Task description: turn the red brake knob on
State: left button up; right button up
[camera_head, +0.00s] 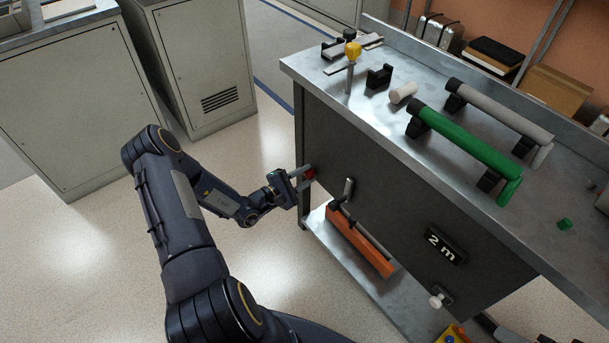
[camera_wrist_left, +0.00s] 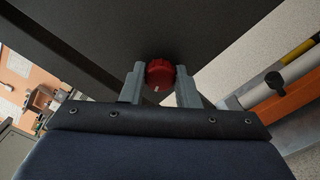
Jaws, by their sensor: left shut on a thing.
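The red brake knob (camera_wrist_left: 160,73) is a round, ribbed red knob on the dark front panel (camera_head: 385,200) of the bench. A small pale mark shows on its lower edge in the left wrist view. In the head view the knob (camera_head: 310,174) is a small red spot near the panel's left end, partly hidden by the fingers. My left gripper (camera_head: 304,178) reaches the panel there. In the left wrist view its two grey fingers (camera_wrist_left: 160,84) stand on either side of the knob, shut on it. My right gripper is in neither view.
A black lever (camera_head: 347,190) sticks out from the panel right of the knob, and a white knob (camera_head: 437,300) sits lower right. Green (camera_head: 465,142) and grey (camera_head: 500,112) rolls lie on the benchtop. An orange bar (camera_head: 360,243) rests on the lower shelf. Floor left of the bench is clear.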

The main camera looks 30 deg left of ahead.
pick_arm(q)
jog(key=shift+m, duration=2.2)
jog(key=o, duration=1)
jog(key=shift+s, duration=0.1)
jog(key=p+v, duration=0.1)
jog(key=v, duration=0.6)
jog(key=shift+s+a, duration=0.15)
jog(key=shift+s, duration=0.2)
